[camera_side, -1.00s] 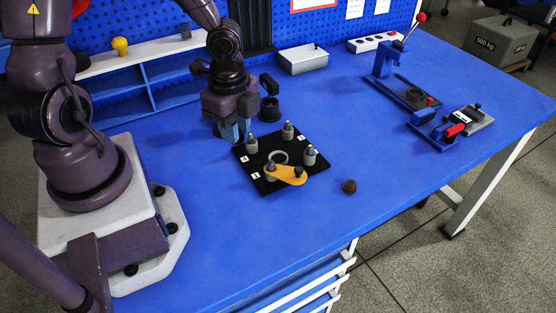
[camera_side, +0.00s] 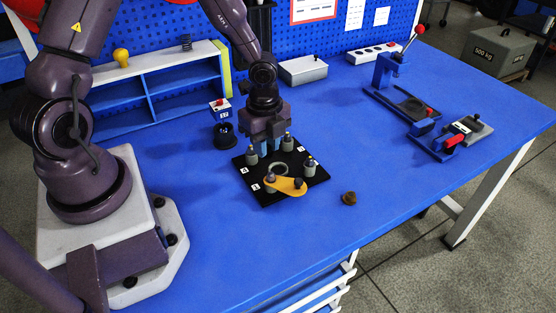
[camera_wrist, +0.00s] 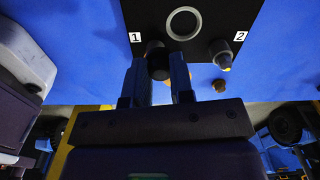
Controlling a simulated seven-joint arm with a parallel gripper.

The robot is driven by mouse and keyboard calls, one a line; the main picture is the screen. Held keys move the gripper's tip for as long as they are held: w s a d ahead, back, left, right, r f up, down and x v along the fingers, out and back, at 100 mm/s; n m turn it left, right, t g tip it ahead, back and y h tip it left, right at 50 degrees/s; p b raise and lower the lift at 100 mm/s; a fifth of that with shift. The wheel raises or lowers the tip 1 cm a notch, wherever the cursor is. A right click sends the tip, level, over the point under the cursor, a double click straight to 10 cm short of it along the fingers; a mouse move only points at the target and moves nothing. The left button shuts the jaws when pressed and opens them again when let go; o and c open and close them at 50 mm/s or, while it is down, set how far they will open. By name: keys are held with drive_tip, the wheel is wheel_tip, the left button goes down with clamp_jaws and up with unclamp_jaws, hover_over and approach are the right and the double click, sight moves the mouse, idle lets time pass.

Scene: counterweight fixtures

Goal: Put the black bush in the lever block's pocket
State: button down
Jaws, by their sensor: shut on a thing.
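My gripper (camera_side: 268,148) is over the back part of a black plate in the side view, its fingertips partly hidden by posts. In the wrist view my gripper (camera_wrist: 160,65) has its fingers close together around a dark round piece (camera_wrist: 157,58), which looks like the black bush. The plate (camera_wrist: 150,14) and ring (camera_wrist: 184,8) also show in the wrist view. I cannot tell for certain which part is the lever block's pocket.
A brown knob (camera_side: 349,198) lies right of the plate. A blue lever stand (camera_side: 385,72) and a red-handled clamp (camera_side: 436,148) stand at the right. The table between is clear.

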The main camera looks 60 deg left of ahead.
drive_tip(key=w+f, duration=0.3)
drive_tip(key=shift+a+f, duration=0.15)
drive_tip(key=shift+f, duration=0.05)
drive_tip(key=shift+w+f, duration=0.1)
drive_tip(key=shift+f, duration=1.55)
drive_tip(key=shift+a+f, duration=0.1)
drive_tip(key=shift+f, duration=0.6)
drive_tip(key=c, duration=1.1)
unclamp_jaws()
drive_tip(key=shift+o, duration=0.5)
wheel_tip(320, 180, up, 13)
wheel_tip(320, 180, up, 8)
drive_tip(key=n+y, duration=0.2)
drive_tip(key=n, duration=0.2)
hover_over(278, 170)
drive_tip(key=s, duration=0.3)
drive_tip(key=s+d+r+n+t+h, duration=0.1)
drive_tip(key=s+d+r+n+t, duration=0.1)
drive_tip(key=s+r+n, duration=0.4)
drive_tip(key=s+d+r+n+t+h, duration=0.1)
drive_tip(key=s+d+r+n+t, duration=0.1)
drive_tip(key=s+r+n, duration=0.4)
drive_tip(key=shift+s+d+r+t, duration=0.15)
drive_tip(key=shift+s+r+t, duration=0.6)
drive_tip(key=shift+t, duration=0.05)
